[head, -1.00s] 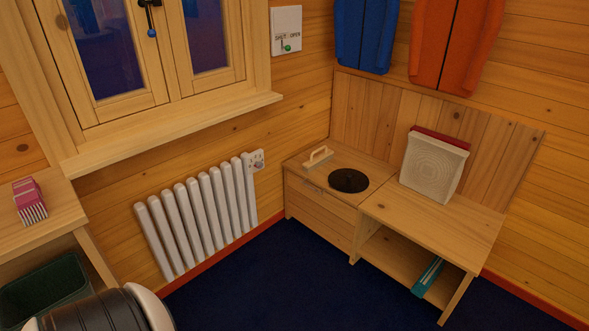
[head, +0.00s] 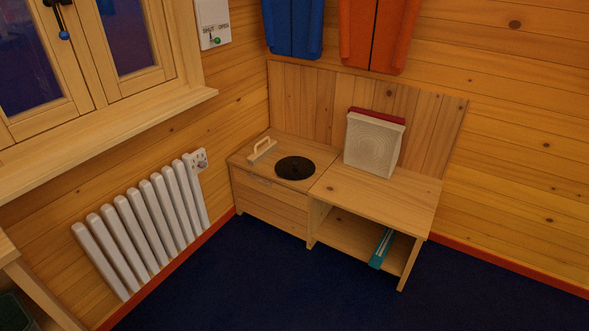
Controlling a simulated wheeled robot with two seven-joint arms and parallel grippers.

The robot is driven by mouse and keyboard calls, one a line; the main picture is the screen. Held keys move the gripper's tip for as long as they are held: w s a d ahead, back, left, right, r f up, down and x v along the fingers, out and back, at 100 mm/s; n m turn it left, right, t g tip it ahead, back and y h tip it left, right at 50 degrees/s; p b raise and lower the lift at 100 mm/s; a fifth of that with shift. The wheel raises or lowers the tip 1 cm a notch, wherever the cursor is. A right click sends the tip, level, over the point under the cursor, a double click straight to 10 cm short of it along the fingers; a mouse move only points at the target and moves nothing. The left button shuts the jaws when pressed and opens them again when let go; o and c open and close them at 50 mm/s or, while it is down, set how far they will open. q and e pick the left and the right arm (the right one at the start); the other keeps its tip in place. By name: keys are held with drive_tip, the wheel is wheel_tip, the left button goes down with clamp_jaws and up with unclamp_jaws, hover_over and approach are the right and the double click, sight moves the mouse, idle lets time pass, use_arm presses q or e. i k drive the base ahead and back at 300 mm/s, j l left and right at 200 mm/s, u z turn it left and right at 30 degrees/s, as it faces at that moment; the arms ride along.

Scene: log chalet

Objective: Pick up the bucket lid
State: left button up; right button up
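A round black disc (head: 295,167), which looks like the bucket lid, lies flat on top of the wooden bench box in the corner. It has a small raised part near its middle. A pale wooden handle-shaped piece (head: 262,150) sits on the same top, to the left of the disc. Neither of my grippers is in view.
The low bench (head: 375,195) continues right, with a white and red boxy object (head: 374,143) on top and a teal item (head: 381,248) on its shelf. A white radiator (head: 146,225) is on the left wall. Open dark blue floor (head: 270,285) lies in front.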

sight(290, 168)
drive_tip(key=i+j+z, duration=0.1)
drive_tip(key=i+j, duration=0.75)
drive_tip(key=j, duration=0.15)
